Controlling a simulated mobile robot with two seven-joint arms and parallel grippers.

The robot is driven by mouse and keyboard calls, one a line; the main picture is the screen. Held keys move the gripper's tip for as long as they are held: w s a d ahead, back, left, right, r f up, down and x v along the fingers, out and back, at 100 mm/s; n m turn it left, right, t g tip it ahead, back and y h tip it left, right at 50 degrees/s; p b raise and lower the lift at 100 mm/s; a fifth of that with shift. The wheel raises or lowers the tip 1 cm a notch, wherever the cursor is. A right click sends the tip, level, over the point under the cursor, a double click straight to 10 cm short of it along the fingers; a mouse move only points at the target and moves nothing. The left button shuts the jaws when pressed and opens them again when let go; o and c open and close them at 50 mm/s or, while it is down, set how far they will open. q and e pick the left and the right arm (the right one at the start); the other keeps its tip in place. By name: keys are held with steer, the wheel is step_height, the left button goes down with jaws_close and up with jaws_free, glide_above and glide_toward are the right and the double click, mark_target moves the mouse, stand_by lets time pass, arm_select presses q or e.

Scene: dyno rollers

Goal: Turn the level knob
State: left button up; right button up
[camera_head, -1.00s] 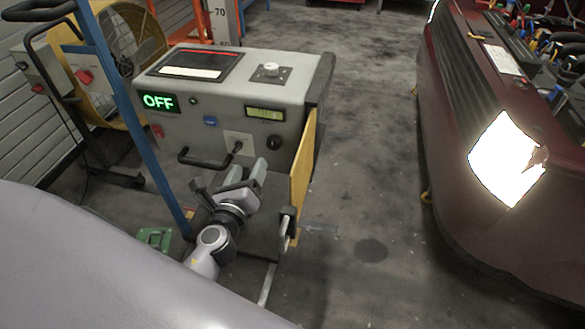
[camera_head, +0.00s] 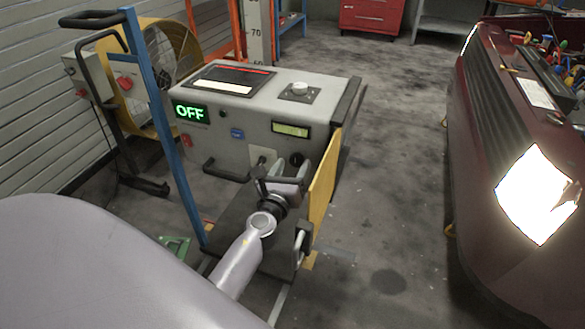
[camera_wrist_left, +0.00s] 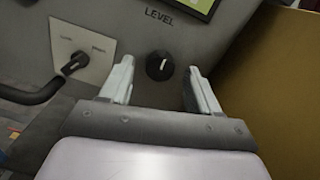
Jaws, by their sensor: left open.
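The level knob (camera_wrist_left: 159,65) is a round black knob with a white mark pointing roughly up, under the word LEVEL on the grey console (camera_head: 250,115). In the head view the knob (camera_head: 296,159) shows just beyond my left gripper (camera_head: 284,168). In the left wrist view my left gripper (camera_wrist_left: 160,85) is open, with one finger on each side of the knob in the picture. The fingers appear apart from the knob; the remaining depth is hard to judge. My right gripper is not in view.
A lever switch (camera_wrist_left: 75,63) on a pale plate and a black handle (camera_wrist_left: 30,95) sit left of the knob. A yellow panel (camera_head: 325,185) stands close on the right. A dark red car (camera_head: 490,140) stands farther right, with open floor between.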

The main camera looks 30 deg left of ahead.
arm_select(q)
steer(key=shift+w, duration=0.25)
steer(key=c, duration=1)
steer(key=shift+c, duration=0.2)
steer(key=shift+n, duration=0.3)
